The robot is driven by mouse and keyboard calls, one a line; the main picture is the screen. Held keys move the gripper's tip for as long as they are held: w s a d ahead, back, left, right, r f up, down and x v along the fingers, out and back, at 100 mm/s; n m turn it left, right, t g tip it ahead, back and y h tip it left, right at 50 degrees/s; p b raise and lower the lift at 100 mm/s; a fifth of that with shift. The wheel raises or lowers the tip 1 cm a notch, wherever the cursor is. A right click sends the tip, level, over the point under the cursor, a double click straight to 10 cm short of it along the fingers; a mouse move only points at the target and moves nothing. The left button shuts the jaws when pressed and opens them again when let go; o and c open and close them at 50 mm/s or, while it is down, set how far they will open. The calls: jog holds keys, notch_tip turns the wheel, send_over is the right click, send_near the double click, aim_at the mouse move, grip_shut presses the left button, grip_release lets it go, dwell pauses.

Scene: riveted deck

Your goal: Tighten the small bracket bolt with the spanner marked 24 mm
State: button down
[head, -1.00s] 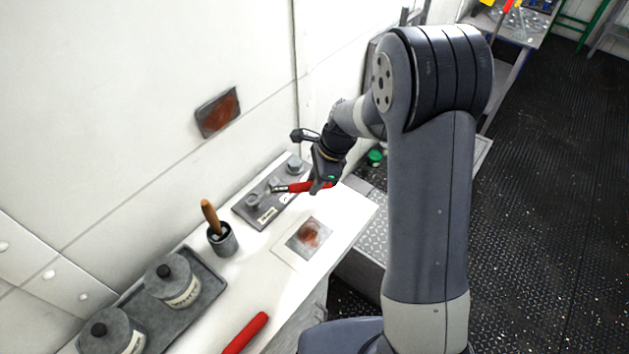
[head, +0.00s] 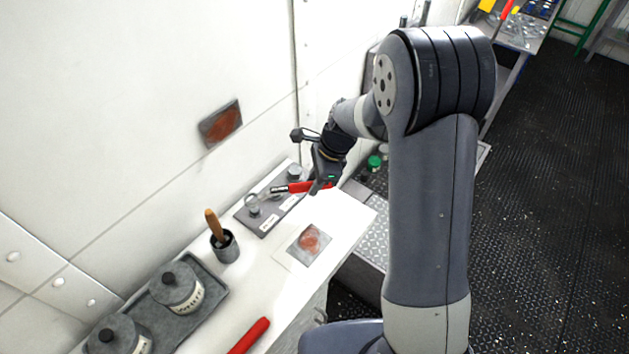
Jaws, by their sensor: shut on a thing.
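My gripper (head: 325,178) is shut on the red handle of a spanner (head: 303,187) and holds it over the bench, at the dark bracket plate (head: 282,208). The spanner's metal end points left, towards the nearer bolt (head: 254,209) on the plate. I cannot tell whether the spanner's head touches that bolt or hovers above it. A second bolt (head: 293,173) stands at the plate's far end, behind the spanner. The plate carries pale labels, too small to read. No size mark on the held spanner is legible.
A second red handle (head: 250,335) lies at the bench's front. A pot with a wooden-handled brush (head: 225,246), a tray with lidded tins (head: 207,313) and a stained card (head: 308,242) are on the white bench (head: 345,215). The wall rises close behind.

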jog(key=shift+s+r+m+b, duration=0.3)
jog(key=shift+r+b, duration=0.3)
jog(key=shift+b, duration=0.45)
jog(key=shift+s+f, duration=0.1)
notch_tip(320, 180, down, 4)
jog(key=b, duration=0.4)
jog(key=shift+f, duration=0.2)
jog(key=shift+w+f, duration=0.2)
jog(key=shift+w, duration=0.05)
jog(key=w+n, duration=0.2)
jog(key=w, duration=0.1)
jog(key=w+a+n+g+p, duration=0.1)
jog(key=shift+w+a+r+n, duration=0.1)
jog(key=shift+w+r+n, duration=0.2)
jog(key=shift+w+r, duration=0.1)
jog(key=w+a+n+p, duration=0.1)
jog(key=w+a+n+g+p, duration=0.1)
jog(key=w+n, duration=0.1)
jog(key=w+a+n+h+p, duration=0.1)
jog(key=w, duration=0.1)
jog(key=shift+a+f+n+g, duration=0.1)
jog(key=shift+a+n+g, duration=0.15)
jog(key=shift+n+g, duration=0.05)
jog(key=shift+w+a+n+p, duration=0.35)
jog(key=shift+w+a+n, duration=0.05)
jog(key=shift+w+n, duration=0.1)
